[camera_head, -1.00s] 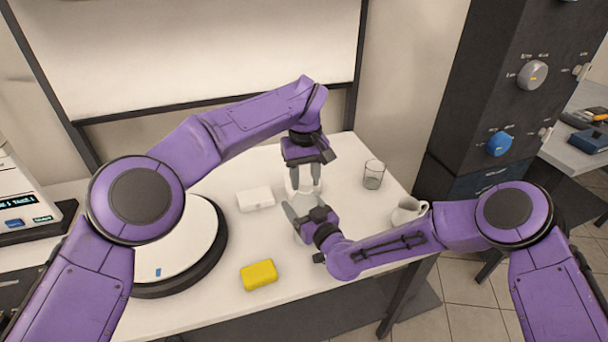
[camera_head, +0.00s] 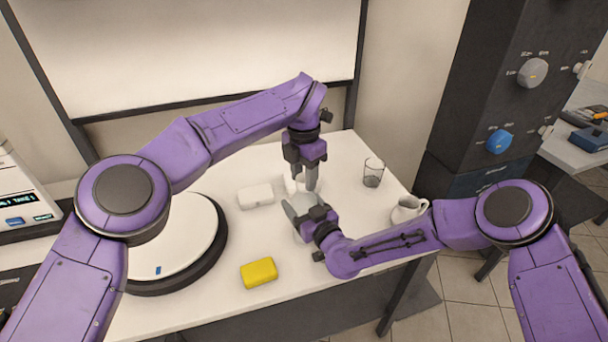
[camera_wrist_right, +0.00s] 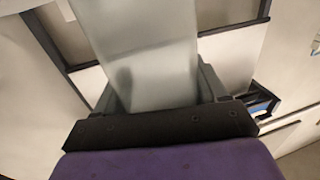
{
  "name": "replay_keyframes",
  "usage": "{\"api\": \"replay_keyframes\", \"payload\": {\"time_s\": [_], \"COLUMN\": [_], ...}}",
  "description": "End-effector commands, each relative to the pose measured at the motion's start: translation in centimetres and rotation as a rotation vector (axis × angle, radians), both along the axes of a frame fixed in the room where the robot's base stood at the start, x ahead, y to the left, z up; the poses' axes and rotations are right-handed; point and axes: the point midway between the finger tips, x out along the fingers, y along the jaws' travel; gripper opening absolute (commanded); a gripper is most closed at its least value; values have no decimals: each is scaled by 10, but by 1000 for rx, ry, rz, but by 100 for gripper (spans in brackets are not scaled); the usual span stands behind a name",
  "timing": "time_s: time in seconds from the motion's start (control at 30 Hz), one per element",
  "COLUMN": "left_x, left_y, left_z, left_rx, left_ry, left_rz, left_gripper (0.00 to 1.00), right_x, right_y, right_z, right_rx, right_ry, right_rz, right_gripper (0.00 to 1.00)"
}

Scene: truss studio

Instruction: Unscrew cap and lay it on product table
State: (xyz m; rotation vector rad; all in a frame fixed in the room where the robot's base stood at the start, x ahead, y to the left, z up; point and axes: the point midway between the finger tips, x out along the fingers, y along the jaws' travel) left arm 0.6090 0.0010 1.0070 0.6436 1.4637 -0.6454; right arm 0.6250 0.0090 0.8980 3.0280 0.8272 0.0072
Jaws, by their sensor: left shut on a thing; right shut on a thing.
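My left gripper (camera_head: 310,184) points down over the middle of the table, shut on a white piece (camera_head: 291,186) that shows beside its fingers; this appears to be the cap, mostly hidden. My right gripper (camera_head: 292,207) reaches in from the right, just below and in front of it, shut on what seems to be the container, largely hidden by fingers and wrist. In the right wrist view a broad pale grey shape (camera_wrist_right: 150,55) stands between the jaw bases; I cannot tell whether it is finger or container. The product table (camera_head: 215,300) is white.
A round white disc on a dark base (camera_head: 178,240) stands further left. A glass (camera_head: 373,173) and a white jug (camera_head: 407,210) stand right. Bare table shows between them.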

Motion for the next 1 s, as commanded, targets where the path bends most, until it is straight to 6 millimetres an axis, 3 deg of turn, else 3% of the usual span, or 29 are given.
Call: {"api": "replay_keyframes", "payload": {"time_s": [0.03,0.7,0.9,1.0], "left_x": [-2,-4,-3,-3], "left_y": [0,-7,-8,-8], "left_z": [-2,-1,0,1], "left_rx": [-1,-7,-8,-9], "left_ry": [8,15,13,13], "left_rz": [137,2269,2669,2707], "left_gripper": [3,3,3,3], "right_x": [-1,0,0,0], "right_y": [-3,-5,-4,-4], "right_z": [-9,-8,-7,-7], "right_rx": [-3,-4,-6,-7], "right_ry": [18,14,13,11], "right_rz": [-5,-9,-8,-8], "right_gripper": [0,0,0,0]}}
